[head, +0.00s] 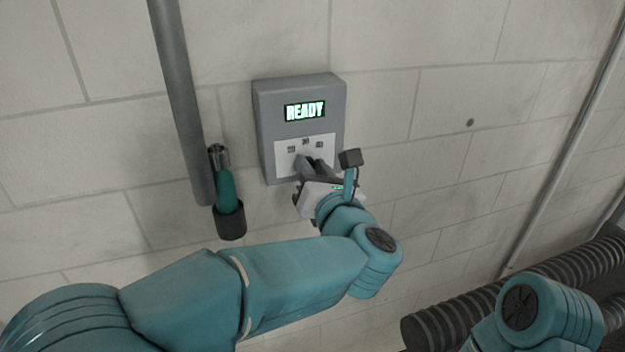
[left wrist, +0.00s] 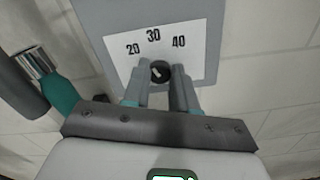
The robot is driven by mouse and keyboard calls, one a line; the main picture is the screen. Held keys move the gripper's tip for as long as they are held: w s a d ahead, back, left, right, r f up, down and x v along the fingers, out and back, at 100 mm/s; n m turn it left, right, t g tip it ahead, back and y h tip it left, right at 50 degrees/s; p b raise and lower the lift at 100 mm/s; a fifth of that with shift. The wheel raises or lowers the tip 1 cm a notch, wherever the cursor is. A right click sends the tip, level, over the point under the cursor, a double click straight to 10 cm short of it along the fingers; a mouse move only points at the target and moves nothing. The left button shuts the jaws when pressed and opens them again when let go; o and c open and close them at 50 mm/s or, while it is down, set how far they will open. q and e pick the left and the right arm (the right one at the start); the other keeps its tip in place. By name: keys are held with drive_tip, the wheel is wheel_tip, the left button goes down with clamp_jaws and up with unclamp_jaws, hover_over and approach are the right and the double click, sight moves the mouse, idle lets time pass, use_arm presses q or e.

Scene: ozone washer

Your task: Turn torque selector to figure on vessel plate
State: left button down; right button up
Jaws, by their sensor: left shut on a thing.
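A grey wall box (head: 262,135) shows "READY" on a green-lit display (head: 305,111). Its white scale plate (head: 284,146) carries the figures 20, 30 and 40, which read clearly in the left wrist view (left wrist: 196,58). The torque selector is a small dark round knob (left wrist: 159,70) below the figures, with a pale mark that looks tilted up and left; its exact figure is hard to tell. My left gripper (head: 309,166) is shut on the knob, with its fingers (left wrist: 160,88) on either side of it. The vessel plate is not in view. My right gripper is out of view.
A teal-handled tool (head: 227,190) stands in a dark cup (head: 230,224) left of the box, beside a vertical grey pipe (head: 181,90). A ribbed dark hose (head: 570,270) lies at the lower right. The wall right of the box is mostly clear.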

use_arm(q)
drive_tip(key=shift+d+f+m, duration=0.1)
drive_tip(key=shift+m, duration=6.8)
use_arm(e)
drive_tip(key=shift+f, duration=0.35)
use_arm(q)
drive_tip(key=c, duration=0.9)
unclamp_jaws()
